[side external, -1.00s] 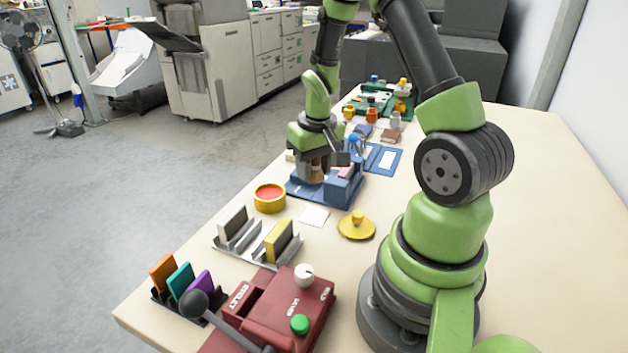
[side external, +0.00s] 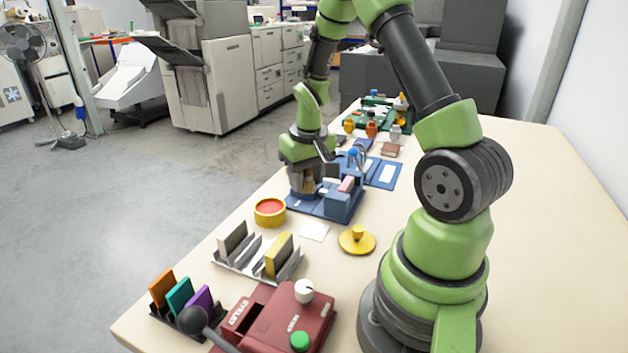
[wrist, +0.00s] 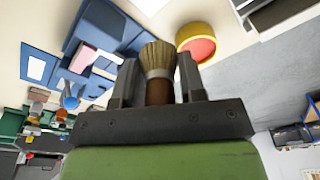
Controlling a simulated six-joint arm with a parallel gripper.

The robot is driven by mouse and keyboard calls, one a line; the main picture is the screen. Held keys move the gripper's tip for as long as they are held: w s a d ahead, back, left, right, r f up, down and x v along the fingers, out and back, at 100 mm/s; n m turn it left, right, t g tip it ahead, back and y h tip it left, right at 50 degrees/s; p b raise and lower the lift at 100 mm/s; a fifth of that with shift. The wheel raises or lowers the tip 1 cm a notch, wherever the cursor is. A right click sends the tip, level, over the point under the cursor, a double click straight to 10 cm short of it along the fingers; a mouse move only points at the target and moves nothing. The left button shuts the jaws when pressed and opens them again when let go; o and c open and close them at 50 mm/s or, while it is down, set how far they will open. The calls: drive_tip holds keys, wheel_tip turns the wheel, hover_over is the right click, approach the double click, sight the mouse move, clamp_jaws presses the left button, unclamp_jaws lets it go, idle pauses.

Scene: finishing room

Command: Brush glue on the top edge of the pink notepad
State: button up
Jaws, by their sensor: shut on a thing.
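My gripper (side external: 304,184) is shut on a brush, with bristles (wrist: 157,55) up and a brown handle (wrist: 158,92) between the fingers in the wrist view. In the side view it is low over the left part of the blue fixture (side external: 344,209); whether the bristles touch anything is unclear. The pink notepad (side external: 346,184) lies in the fixture, right of the brush; it also shows in the wrist view (wrist: 82,58). The yellow pot (side external: 269,212) with red contents stands open, left of the fixture; it also shows in the wrist view (wrist: 201,28).
A yellow lid (side external: 357,241) and a white sheet (side external: 314,230) lie in front of the fixture. Nearer are a grey rack (side external: 256,262) of pads and a red machine (side external: 284,315). Blue folders (side external: 384,173) and small jars lie behind.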

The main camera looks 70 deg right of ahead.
hover_over(269, 208)
drive_tip(key=shift+s+f, duration=0.1)
drive_tip(key=shift+f, duration=3.1)
drive_tip(key=shift+f, duration=0.6)
drive_tip(key=shift+r, duration=3.6)
